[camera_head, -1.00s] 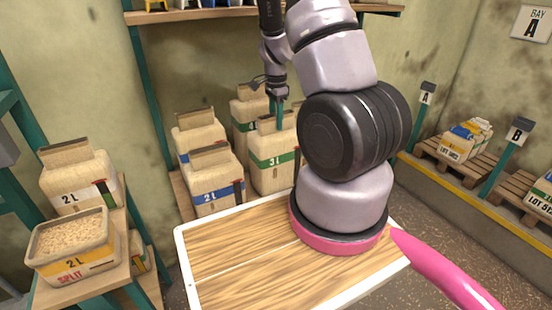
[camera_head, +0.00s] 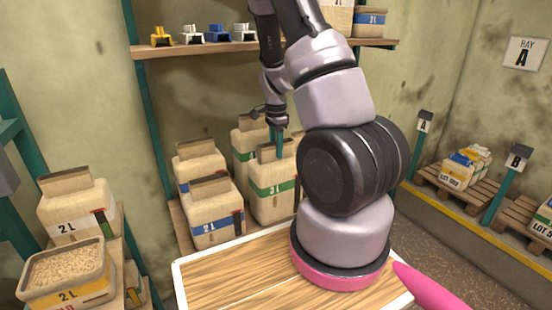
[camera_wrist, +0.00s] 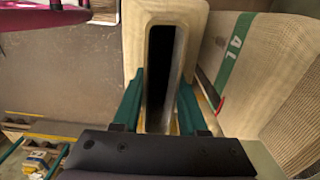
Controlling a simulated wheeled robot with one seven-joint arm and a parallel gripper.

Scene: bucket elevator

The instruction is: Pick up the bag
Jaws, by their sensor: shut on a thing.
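A cream bag marked 3 L with a green band (camera_head: 270,184) stands upright among other bags at the lower shelf behind the wooden-topped table. My gripper (camera_head: 279,138) comes down from above, its teal fingers at the bag's raised top. In the wrist view, my gripper (camera_wrist: 160,103) has one teal finger on each side of the bag's top (camera_wrist: 138,40), which shows a dark slot along its middle. The gripper is shut on this bag. I cannot tell whether its bottom is off the shelf. My arm hides part of its right side.
Bags with blue bands (camera_head: 216,212) stand close on the left, and another green-banded bag (camera_head: 245,140) is behind. In the wrist view a 4 L bag (camera_wrist: 268,65) is close on the right. An upper shelf (camera_head: 200,49) with small coloured items is above. The tabletop (camera_head: 235,275) is clear.

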